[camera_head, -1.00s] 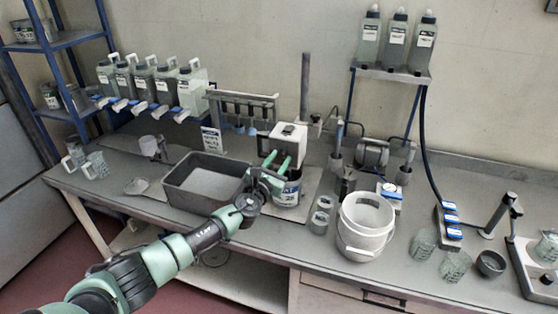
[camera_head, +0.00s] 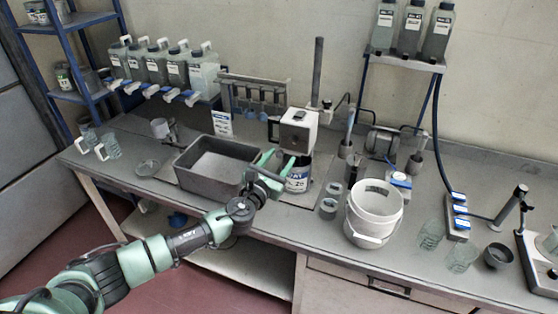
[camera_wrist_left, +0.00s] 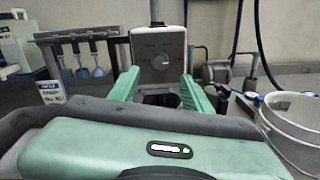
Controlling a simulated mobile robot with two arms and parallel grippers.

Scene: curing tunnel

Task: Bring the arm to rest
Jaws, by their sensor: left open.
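My left arm comes in from the lower left of the head view. Its green gripper (camera_head: 276,161) is open, over the bench between the grey tray and the labelled can (camera_head: 298,182), which stands under a white boxy machine (camera_head: 298,131). In the left wrist view the two green fingers (camera_wrist_left: 160,76) are spread apart with nothing seen between them but the machine's dial face (camera_wrist_left: 159,55) behind. Whether a finger touches the can or the machine, I cannot tell. My right gripper is not in view.
The grey tray (camera_head: 181,170) is left of the gripper. A white bucket (camera_head: 373,222) and small grey cups (camera_head: 329,206) stand to its right. Several jugs (camera_head: 203,73) line a rack behind. The red floor in front of the bench is open.

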